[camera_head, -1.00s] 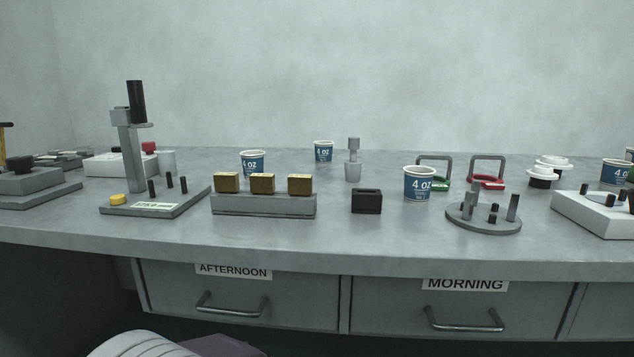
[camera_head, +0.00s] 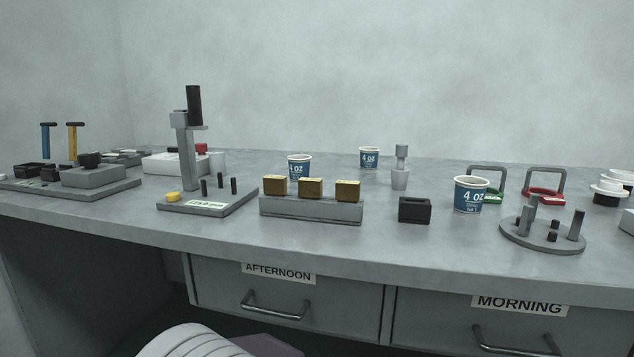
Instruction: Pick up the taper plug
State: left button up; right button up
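A light grey taper plug (camera_head: 400,177) stands upright on the bench, right of centre. It has a tapered lower body, a thin neck and a block-shaped top. It stands behind a small black block with a slot (camera_head: 415,210) and to the left of a blue and white 4 oz cup (camera_head: 470,195). Nothing touches it that I can see. Neither of my grippers shows in the view.
A grey block with several brass pieces (camera_head: 311,207) stands left of the plug. A press-like stand (camera_head: 187,150) is farther left. A round grey base with pegs (camera_head: 543,237) is at the right. Two labelled drawers (camera_head: 288,295) are below the bench edge.

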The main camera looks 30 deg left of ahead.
aim_at(399, 174)
jog(key=l+z, duration=0.25)
jog(key=l, duration=0.3)
jog(key=i+l+z, duration=0.25)
jog(key=l, duration=0.25)
jog(key=k+u, duration=0.1)
jog(key=u, duration=1.5)
